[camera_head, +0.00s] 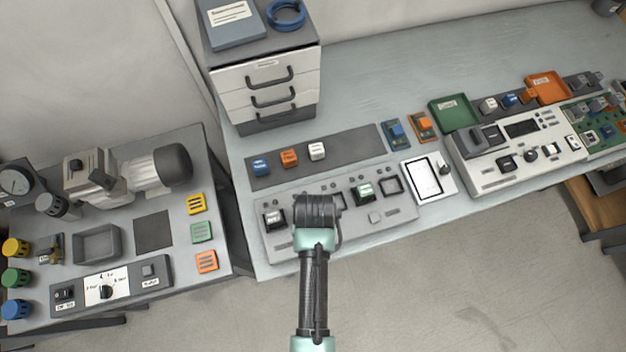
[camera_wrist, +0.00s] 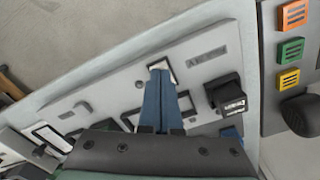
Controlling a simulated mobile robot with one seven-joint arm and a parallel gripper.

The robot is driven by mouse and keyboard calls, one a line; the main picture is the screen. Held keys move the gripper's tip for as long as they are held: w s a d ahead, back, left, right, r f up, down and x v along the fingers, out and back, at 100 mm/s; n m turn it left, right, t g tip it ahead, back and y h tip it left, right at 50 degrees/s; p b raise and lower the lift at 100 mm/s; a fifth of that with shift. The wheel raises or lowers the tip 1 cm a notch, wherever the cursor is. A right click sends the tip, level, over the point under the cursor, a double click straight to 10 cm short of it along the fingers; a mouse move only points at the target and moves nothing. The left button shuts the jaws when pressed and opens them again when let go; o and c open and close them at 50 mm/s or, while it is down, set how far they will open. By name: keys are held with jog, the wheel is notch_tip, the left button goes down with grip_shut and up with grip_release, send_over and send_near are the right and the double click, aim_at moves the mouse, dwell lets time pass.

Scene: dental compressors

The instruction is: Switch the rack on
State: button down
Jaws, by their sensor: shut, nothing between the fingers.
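The rack is a grey panel (camera_head: 345,217) at the front of the middle bench, with lettering too blurred to read fully in the wrist view (camera_wrist: 207,56). A black module (camera_head: 274,218) with a white label sits at its left; it also shows in the wrist view (camera_wrist: 228,95). A green-and-white module (camera_head: 365,191) and an empty socket (camera_head: 391,185) are at its right. My gripper (camera_wrist: 161,78) is shut and empty; its blue fingertips are at a small pale-framed switch (camera_wrist: 161,66), partly covering it. Contact cannot be told. In the head view my wrist hides the fingers and that switch.
A dark strip behind the rack bears blue, orange and white modules (camera_head: 317,150). A drawer cabinet (camera_head: 268,88) stands behind. A white tablet (camera_head: 428,178) and a control unit (camera_head: 520,145) lie to the right. A separate left bench has a motor (camera_head: 160,170) and a dial panel (camera_head: 108,288).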

jog(key=shift+f+b, duration=0.35)
jog(key=shift+f, duration=0.2)
notch_tip(320, 180, up, 7)
jog(key=p, duration=0.7)
jog(key=shift+r+p, duration=0.1)
jog(key=shift+p, duration=0.3)
dwell(0.5)
